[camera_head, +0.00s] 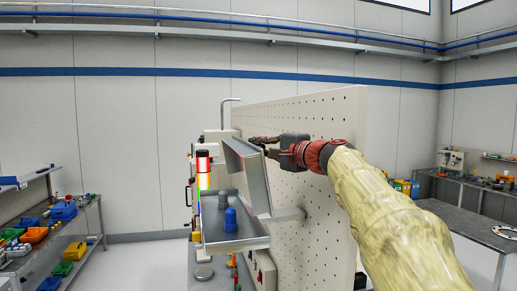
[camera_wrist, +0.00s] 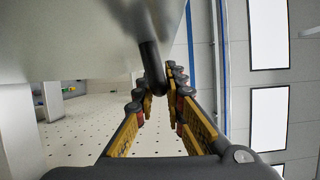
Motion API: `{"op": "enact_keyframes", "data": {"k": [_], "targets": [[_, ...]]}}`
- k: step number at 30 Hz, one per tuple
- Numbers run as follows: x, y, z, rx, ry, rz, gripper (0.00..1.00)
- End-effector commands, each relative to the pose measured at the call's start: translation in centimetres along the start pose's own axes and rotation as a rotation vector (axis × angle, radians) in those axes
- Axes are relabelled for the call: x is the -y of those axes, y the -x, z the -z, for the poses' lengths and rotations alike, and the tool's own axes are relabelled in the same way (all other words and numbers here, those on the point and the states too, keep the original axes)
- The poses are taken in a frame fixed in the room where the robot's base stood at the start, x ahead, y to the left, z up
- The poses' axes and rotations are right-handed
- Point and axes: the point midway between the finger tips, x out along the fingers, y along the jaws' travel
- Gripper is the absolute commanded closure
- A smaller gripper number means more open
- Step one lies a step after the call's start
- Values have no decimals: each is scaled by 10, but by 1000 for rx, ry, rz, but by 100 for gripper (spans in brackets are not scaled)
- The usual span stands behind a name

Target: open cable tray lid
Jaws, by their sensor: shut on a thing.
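The grey metal cable tray (camera_head: 262,243) is in the middle of the head view, with its lid (camera_head: 250,180) raised and standing steeply tilted above the tray's right side. A blue part (camera_head: 231,220) and a grey part stand in the tray. My gripper (camera_head: 264,141) is at the lid's upper edge, reaching in from the right. In the wrist view, my gripper's fingers (camera_wrist: 158,92) close around a black handle (camera_wrist: 151,62) that sticks out from the grey lid (camera_wrist: 70,40). The handle's far end is hidden between the fingers.
A tall perforated panel (camera_head: 325,120) stands close behind the lid and beside my arm. A lit signal column (camera_head: 204,178) stands left of the lid. Shelves with coloured bins (camera_head: 38,235) are at far left, and a workbench (camera_head: 470,200) is at right.

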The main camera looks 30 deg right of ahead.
Motion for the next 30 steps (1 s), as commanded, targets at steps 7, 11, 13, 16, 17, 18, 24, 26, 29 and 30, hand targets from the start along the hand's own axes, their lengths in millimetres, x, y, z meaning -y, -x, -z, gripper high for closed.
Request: {"op": "enact_keyframes", "data": {"k": [7, 11, 13, 16, 17, 18, 24, 26, 29, 30], "targets": [[-3, -1, 1, 0, -1, -4, 83], [-2, -1, 1, 0, 0, -3, 76], [-2, 0, 0, 0, 0, -3, 72], [-1, 0, 0, 0, 1, -2, 70], [-1, 0, 0, 0, 1, -2, 70], [-1, 0, 0, 0, 1, -2, 70], [-1, 2, 0, -1, 1, -1, 70], [0, 7, 1, -2, 2, -1, 70], [0, 21, 0, -2, 3, -1, 70], [0, 28, 1, -4, 3, 0, 70]]}}
